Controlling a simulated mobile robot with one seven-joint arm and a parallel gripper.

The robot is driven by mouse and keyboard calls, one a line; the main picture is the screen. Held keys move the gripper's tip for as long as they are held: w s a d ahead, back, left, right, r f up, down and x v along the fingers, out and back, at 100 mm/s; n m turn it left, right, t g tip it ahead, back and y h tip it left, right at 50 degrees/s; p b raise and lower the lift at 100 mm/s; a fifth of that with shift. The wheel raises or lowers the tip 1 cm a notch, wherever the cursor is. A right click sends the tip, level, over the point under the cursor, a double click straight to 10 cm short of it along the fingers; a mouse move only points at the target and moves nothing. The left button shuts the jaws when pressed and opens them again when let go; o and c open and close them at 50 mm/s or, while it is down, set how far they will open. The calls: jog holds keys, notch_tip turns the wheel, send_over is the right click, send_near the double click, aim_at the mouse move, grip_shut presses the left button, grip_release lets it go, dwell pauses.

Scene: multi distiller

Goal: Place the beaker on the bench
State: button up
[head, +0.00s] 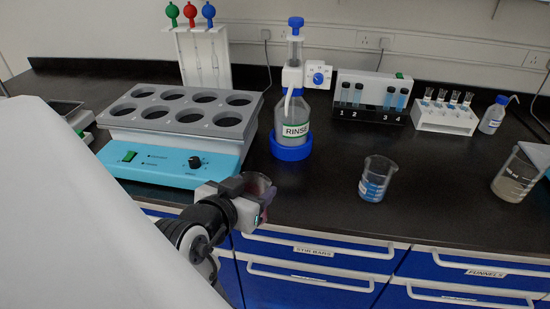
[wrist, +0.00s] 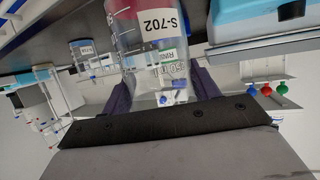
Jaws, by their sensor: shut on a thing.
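A clear glass beaker (head: 264,186) with reddish contents is in my gripper (head: 252,196) in the head view. In the wrist view the beaker (wrist: 150,38) carries a white S-702 label, and my gripper's dark fingers (wrist: 165,92) lie on both sides of it. My gripper is shut on this beaker. It appears in front of the black bench (head: 320,205), near its front edge and right of the turquoise heating unit. The beaker's lower part is mostly hidden by my gripper in the head view.
A beaker of blue liquid (head: 375,186) stands to the right, and one with cloudy liquid (head: 513,182) stands farther right. The turquoise unit (head: 170,168) and the rinse bottle (head: 290,130) stand behind. Bare bench lies between the rinse bottle and the blue beaker.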

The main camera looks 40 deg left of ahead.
jog(key=shift+w+r+p+x, duration=0.2)
jog(key=shift+r+p+x, duration=0.45)
jog(key=shift+x, duration=2.3)
jog(key=shift+w+r+p+x, duration=0.3)
jog(key=shift+p+x, duration=0.65)
jog(key=shift+x, duration=2.05)
jog(key=shift+w+r+p+x, duration=0.1)
jog(key=shift+r+p+x, duration=0.6)
jog(key=shift+x, duration=2.25)
jog(key=shift+a+f, duration=0.15)
jog(key=shift+f, duration=0.1)
jog(key=shift+f, duration=0.15)
jog(key=o, duration=1)
